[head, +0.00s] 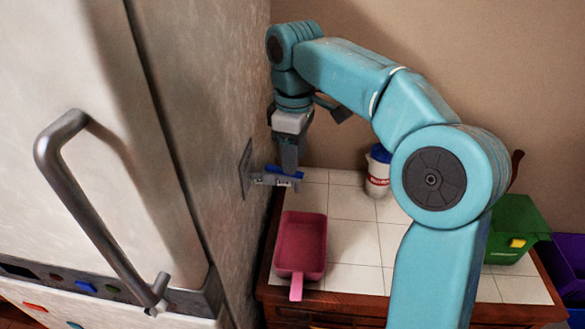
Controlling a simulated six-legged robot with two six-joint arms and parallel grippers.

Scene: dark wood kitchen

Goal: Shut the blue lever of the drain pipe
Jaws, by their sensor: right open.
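The drain pipe (262,180) is a short grey fitting that sticks out to the right from a plate on the side of the large pale appliance. Its blue lever (285,172) lies along the top of the pipe. My right gripper (291,155) is open and points down from above at the lever, with a grey finger close over it. I cannot tell whether the finger touches the lever, and the finger hides part of it. My left gripper is not in view.
A red pan (301,248) with a pink handle sits on the white tiled counter (355,245) below the pipe. A white bottle (377,174) with a blue cap stands behind. A green bin (512,228) is at the right. The appliance's long handle (95,215) juts out at left.

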